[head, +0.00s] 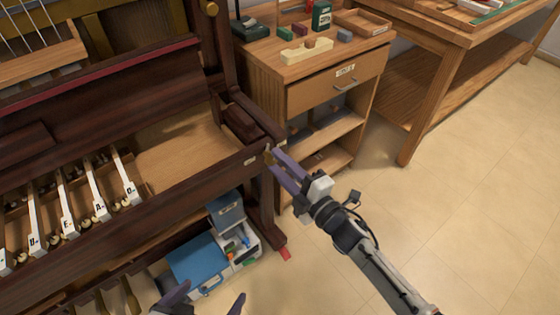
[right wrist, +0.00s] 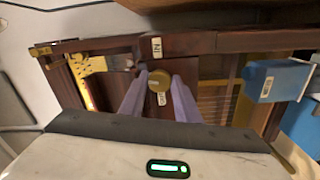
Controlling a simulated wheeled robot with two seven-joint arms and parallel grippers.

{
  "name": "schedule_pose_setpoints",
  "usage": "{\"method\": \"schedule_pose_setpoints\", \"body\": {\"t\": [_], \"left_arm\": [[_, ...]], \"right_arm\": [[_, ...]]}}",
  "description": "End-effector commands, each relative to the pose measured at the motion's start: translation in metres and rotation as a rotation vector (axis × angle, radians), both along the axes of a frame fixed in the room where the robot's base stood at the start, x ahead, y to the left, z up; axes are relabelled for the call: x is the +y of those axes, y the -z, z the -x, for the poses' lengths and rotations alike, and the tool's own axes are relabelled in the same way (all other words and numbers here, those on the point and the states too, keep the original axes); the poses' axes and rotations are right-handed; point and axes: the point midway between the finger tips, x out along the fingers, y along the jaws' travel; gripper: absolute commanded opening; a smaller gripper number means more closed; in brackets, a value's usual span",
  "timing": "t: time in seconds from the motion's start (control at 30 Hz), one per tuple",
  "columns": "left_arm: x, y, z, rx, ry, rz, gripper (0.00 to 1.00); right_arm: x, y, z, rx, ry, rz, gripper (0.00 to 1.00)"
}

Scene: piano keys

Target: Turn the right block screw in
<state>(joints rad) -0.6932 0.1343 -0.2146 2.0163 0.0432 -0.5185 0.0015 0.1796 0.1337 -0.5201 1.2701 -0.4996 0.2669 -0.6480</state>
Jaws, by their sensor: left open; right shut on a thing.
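The right block screw (right wrist: 159,82) has a round brass head at the front of the dark wooden case. A small "IN" label (right wrist: 156,47) sits near it, and another small label is partly hidden beside the head. My right gripper (head: 269,160) is at the case's right front corner. In the right wrist view its two purple fingers (right wrist: 159,92) are shut on the brass head, one on each side. The dark right block (head: 240,121) sits just behind that corner. My left gripper (head: 207,299) is open and empty at the bottom edge, only its fingertips showing.
Lettered white keys (head: 98,203) stand at the left, with a bare wooden key bed (head: 185,150) beside them. A blue-lidded toolbox (head: 197,259) and a blue-grey box (head: 226,210) are below the case. A cabinet (head: 325,90) stands behind. The floor at right is clear.

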Motion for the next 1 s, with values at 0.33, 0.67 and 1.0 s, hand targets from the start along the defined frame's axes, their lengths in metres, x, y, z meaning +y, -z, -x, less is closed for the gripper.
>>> {"method": "schedule_pose_setpoints", "body": {"t": [0.33, 0.67, 1.0], "left_arm": [[-0.001, -0.014, -0.004, -0.009, -0.001, -0.001, 0.99], [-0.001, -0.021, -0.004, -0.007, -0.002, -0.001, 0.99], [-0.002, -0.024, -0.002, -0.002, -0.003, -0.001, 0.99]], "right_arm": [[0.0, 0.001, 0.001, 0.196, -0.001, -0.265, 0.07], [0.001, 0.003, 0.001, 0.381, 0.0, -0.519, 0.07], [0.001, 0.004, 0.002, 0.568, 0.0, -0.777, 0.07]]}}
